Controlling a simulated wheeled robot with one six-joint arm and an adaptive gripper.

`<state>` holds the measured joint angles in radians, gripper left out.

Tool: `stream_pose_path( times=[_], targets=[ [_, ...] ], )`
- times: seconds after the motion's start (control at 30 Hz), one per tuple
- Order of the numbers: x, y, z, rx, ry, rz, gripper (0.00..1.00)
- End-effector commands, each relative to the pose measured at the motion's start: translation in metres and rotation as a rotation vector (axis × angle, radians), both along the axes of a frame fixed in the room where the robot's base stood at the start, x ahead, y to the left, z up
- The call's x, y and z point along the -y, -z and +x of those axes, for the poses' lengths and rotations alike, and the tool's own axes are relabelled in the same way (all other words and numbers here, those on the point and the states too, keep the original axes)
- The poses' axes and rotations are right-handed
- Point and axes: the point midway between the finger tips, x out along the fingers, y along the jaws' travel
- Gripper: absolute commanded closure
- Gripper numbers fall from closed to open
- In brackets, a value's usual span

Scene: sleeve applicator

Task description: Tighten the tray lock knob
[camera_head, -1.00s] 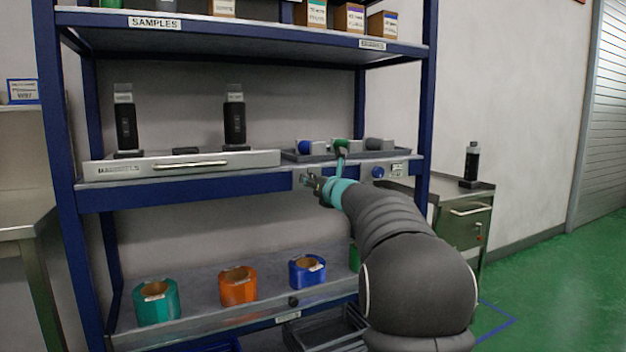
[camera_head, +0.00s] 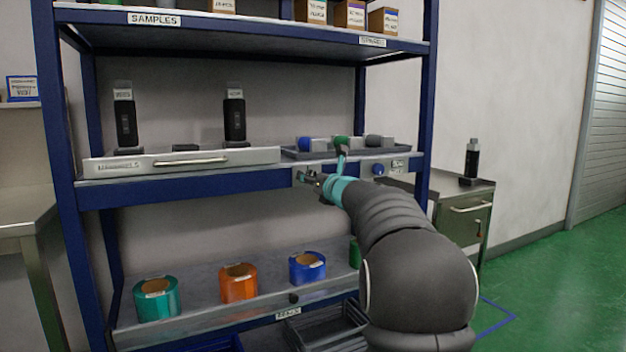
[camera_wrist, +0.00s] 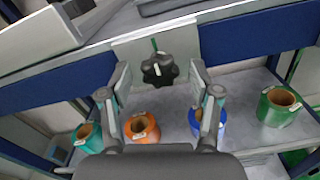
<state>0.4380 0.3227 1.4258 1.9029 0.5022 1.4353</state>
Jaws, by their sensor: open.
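A black lobed knob (camera_wrist: 158,68) with a white pointer mark sits on a light grey plate (camera_wrist: 128,50) on the shelf's front edge in the wrist view. My gripper (camera_wrist: 160,84) is open, with one finger on either side of the knob. The knob appears between the fingers, with gaps to both; I cannot tell the depth between them. In the head view my gripper (camera_head: 311,180) is at the middle shelf's front edge, and my arm and gripper hide the knob. The grey tray (camera_head: 235,158) lies on that shelf to the left.
A grey tray (camera_head: 290,154) with coloured pieces lies above my gripper. Teal (camera_head: 157,298), orange (camera_head: 238,283) and blue (camera_head: 307,267) rolls stand on the shelf below. A side cabinet (camera_head: 463,222) stands right.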

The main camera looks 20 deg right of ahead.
Motion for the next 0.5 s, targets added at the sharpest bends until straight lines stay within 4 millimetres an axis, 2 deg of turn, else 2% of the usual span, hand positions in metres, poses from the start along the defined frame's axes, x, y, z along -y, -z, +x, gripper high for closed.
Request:
stream_pose_path(
  times=[0.17,0.5],
  targets=[
    [0.001,-0.001,-0.020,0.001,0.001,0.000,0.37],
    [0.004,-0.001,-0.085,0.000,0.003,0.000,0.37]
  ],
)
